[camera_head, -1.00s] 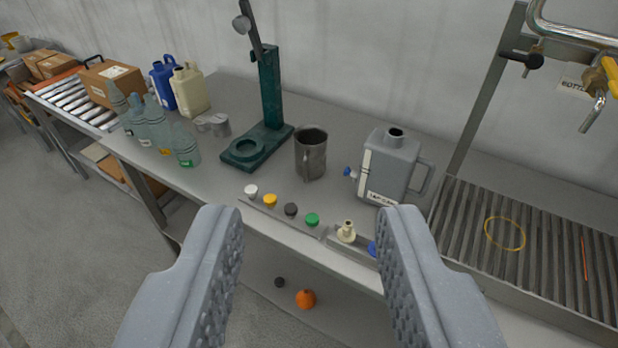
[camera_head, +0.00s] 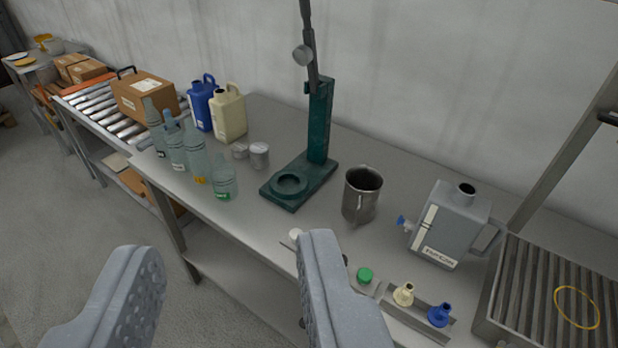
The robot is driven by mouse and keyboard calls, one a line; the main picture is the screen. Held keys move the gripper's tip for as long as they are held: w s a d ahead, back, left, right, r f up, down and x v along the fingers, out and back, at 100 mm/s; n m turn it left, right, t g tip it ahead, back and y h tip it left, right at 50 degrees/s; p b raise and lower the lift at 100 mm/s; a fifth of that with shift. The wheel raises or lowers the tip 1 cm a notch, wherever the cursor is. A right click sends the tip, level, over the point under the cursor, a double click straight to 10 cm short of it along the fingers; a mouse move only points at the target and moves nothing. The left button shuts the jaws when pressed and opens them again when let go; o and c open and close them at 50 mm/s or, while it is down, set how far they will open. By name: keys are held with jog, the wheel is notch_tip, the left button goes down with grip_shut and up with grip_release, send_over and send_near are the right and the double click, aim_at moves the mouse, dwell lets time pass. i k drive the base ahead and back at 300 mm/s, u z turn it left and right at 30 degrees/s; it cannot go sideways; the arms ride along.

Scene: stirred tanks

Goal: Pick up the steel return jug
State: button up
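The steel return jug (camera_head: 361,196) is a grey metal mug-like vessel with an open top and a handle facing the front. It stands upright on the steel bench (camera_head: 262,228), between the green press stand and the grey jerrycan. My gripper (camera_head: 235,262) is open and empty, its two grey textured fingers wide apart in the lower part of the view. The fingers are nearer the camera than the jug, which shows beyond and right of them. The right finger hides part of the bench's front edge and some caps.
A green press stand (camera_head: 318,130) is left of the jug; a grey jerrycan (camera_head: 449,222) with a blue tap is right. Caps and funnels (camera_head: 403,293) lie along the front. Clear bottles (camera_head: 195,152) and two jerrycans stand left. A ribbed drain tray (camera_head: 540,300) is far right.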

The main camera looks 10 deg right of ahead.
aim_at(364, 183)
jog(key=u, duration=0.1)
jog(key=i, duration=1.4)
jog(key=z, duration=0.4)
